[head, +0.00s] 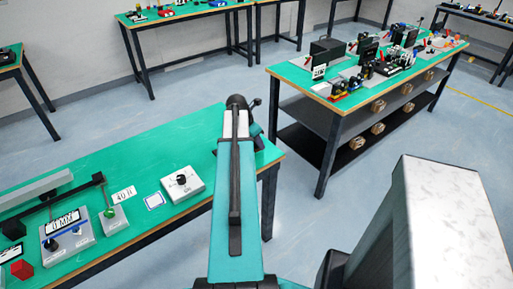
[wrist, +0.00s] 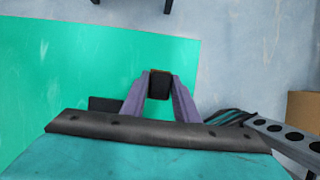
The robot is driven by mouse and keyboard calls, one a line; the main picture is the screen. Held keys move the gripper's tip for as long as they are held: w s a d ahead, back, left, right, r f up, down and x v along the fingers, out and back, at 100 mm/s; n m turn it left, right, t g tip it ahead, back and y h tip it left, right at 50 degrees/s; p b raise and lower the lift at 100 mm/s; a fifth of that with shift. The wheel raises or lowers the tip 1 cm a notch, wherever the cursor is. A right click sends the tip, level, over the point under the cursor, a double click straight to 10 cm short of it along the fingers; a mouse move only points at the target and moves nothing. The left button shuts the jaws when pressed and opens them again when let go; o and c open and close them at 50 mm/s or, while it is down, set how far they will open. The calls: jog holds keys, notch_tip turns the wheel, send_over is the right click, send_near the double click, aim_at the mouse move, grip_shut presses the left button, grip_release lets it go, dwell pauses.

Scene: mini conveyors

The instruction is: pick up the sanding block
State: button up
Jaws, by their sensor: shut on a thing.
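My gripper (wrist: 160,90) is in the middle of the wrist view, with two purple fingers shut on a small dark block with a thin orange-brown edge, the sanding block (wrist: 159,85). The block sits between the fingertips, with the green table top (wrist: 60,60) behind it. I cannot tell whether it touches the table or is raised. In the head view my arm covers the right end of the green table (head: 120,160), and the block and fingertips cannot be made out there.
On the table in the head view are a grey box with a black knob (head: 183,183), a "40 R" card (head: 123,194), a meter unit (head: 66,225) and a red cube (head: 22,269). A loaded two-shelf bench (head: 330,98) stands at the right. Bare floor lies between.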

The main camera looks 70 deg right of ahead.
jog(key=shift+s+a+r, duration=0.1)
jog(key=shift+a+r, duration=0.1)
jog(key=shift+r, duration=0.15)
jog(key=s+a+b, duration=0.4)
jog(key=s+a, duration=0.5)
jog(key=shift+s+r+b, duration=0.15)
jog(key=shift+r+b, duration=0.2)
jog(key=shift+r, duration=0.05)
jog(key=b, duration=0.6)
jog(key=shift+s, duration=0.25)
jog(key=a+b, duration=0.1)
jog(key=b, duration=0.6)
jog(key=shift+s+r, duration=0.1)
jog(key=shift+s, duration=0.3)
jog(key=shift+s+a+r+b, duration=0.2)
jog(key=shift+a+b, duration=0.3)
jog(key=shift+b, duration=0.8)
